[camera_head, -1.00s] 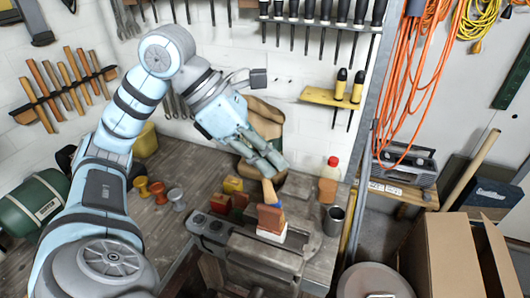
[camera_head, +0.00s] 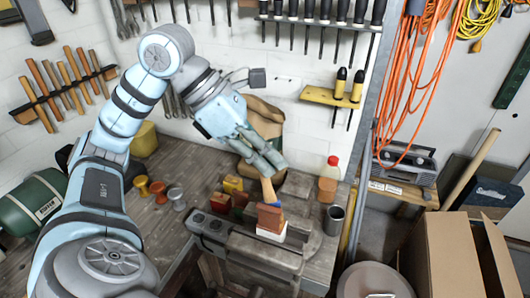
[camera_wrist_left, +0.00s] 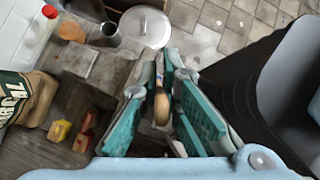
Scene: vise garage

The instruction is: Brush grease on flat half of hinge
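Whether that end touches anything beneath is unclear. My left gripper (camera_head: 268,163) is above it, with its fingers closed around the upper handle. In the left wrist view, the wooden handle (camera_wrist_left: 161,105) lies between the teal finger pads, its rounded end toward the camera. I cannot pick out the hinge or any grease; the brush and vise may cover them. My right gripper is not in view.
Red and yellow blocks (camera_head: 232,185) sit left of the brush. A metal cup (camera_head: 333,220) and a red-capped bottle (camera_head: 329,180) stand to its right. An open cardboard box (camera_head: 447,255) is at the lower right.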

